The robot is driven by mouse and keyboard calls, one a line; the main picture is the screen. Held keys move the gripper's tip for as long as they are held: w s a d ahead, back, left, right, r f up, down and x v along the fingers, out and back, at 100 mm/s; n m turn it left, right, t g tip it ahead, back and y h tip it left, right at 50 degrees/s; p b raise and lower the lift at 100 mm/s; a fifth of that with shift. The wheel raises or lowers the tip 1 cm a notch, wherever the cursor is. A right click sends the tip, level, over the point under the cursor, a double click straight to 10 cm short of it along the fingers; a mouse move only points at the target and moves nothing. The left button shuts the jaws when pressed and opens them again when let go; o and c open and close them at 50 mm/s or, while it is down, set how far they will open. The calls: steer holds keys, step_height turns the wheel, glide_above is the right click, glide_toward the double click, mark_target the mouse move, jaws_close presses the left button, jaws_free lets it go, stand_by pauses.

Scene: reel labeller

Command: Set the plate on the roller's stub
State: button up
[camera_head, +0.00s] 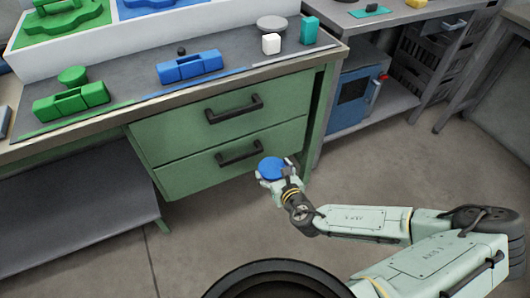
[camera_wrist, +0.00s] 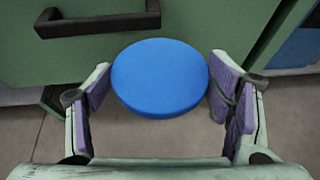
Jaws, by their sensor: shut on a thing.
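The plate is a round blue disc (camera_head: 271,167), held in my gripper (camera_head: 276,172) in front of the green drawers. In the wrist view the plate (camera_wrist: 160,76) sits between the two purple-padded fingers, its flat face showing. A blue roller unit (camera_head: 189,67) stands on the bench top, with a small dark stub (camera_head: 181,51) behind it that has nothing on it. A green unit (camera_head: 70,101) stands to its left, with a green disc (camera_head: 72,75) behind it. My gripper and plate are apart from the bench, below its top and right of the units.
A grey disc (camera_head: 271,23), a white block (camera_head: 271,44) and a teal block (camera_head: 309,30) stand at the bench's right end. Drawer handles (camera_head: 239,152) stick out near my gripper. The floor (camera_head: 220,220) in front is clear.

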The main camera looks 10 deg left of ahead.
steer(key=w+d+f+m+h, duration=0.1)
steer(key=d+f+m+h, duration=0.1)
steer(key=f, duration=0.6)
steer(key=w+d+f+m+t+h, duration=0.1)
steer(key=d+f+m+h, duration=0.2)
steer(key=f, duration=0.6)
steer(key=shift+w+f+m+t+h, duration=0.2)
steer(key=shift+m+t+h, duration=0.15)
steer(key=shift+h, duration=0.25)
steer(key=shift+a+r, duration=0.1)
steer(key=shift+a, duration=0.05)
